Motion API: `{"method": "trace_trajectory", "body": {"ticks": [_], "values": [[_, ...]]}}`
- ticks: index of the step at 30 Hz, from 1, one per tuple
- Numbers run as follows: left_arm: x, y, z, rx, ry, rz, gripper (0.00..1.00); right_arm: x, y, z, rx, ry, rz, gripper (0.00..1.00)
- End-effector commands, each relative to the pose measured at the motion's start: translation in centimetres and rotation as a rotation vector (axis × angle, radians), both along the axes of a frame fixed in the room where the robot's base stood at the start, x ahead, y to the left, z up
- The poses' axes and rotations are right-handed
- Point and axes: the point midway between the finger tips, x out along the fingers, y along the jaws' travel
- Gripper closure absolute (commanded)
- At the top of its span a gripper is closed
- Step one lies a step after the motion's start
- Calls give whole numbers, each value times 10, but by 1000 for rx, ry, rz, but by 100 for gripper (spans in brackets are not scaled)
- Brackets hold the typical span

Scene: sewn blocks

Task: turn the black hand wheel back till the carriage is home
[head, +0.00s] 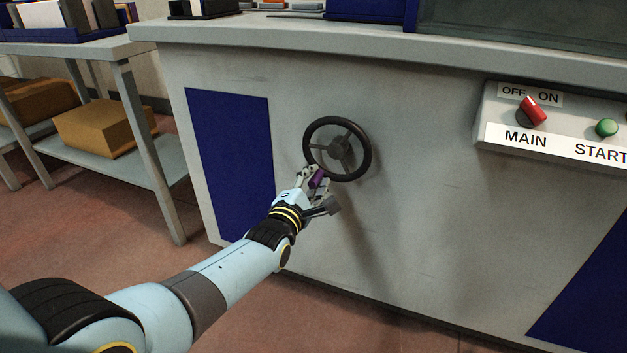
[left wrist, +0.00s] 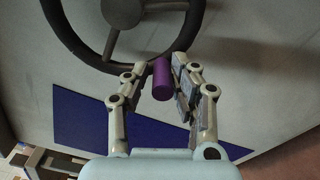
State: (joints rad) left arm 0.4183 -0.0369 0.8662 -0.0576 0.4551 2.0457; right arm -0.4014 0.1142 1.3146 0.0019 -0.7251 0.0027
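The black hand wheel (head: 365,150) is mounted on the grey machine's front panel. Its rim and spokes also show at the top of the left wrist view (left wrist: 190,38). A purple handle (left wrist: 161,80) sticks out from the lower part of the rim; in the head view it shows at the wheel's lower left (head: 318,180). My left gripper (left wrist: 160,72) has its fingers on either side of this handle. The right finger looks close against it; whether the left finger touches it is unclear. The carriage cannot be made out. My right gripper is not in view.
A control box (head: 560,125) at the right carries a red switch (head: 532,112) and a green button (head: 606,128). The machine's top ledge (head: 350,38) overhangs the panel. A shelf table (head: 130,165) with cardboard boxes (head: 98,126) stands at the left. The panel around the wheel is clear.

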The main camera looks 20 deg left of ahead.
Motion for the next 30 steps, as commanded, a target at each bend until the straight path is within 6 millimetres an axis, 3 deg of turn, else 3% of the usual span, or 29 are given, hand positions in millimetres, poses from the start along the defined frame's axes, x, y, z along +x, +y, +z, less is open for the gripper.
{"method": "trace_trajectory", "body": {"ticks": [17, 20, 30], "values": [[-9, 1, -4, 0, 8, 0, 58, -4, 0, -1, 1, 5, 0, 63], [-23, 1, -4, 0, 7, 1, 58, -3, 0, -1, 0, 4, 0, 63], [-97, 4, -4, 0, 10, 1, 58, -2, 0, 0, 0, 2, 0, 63]]}}
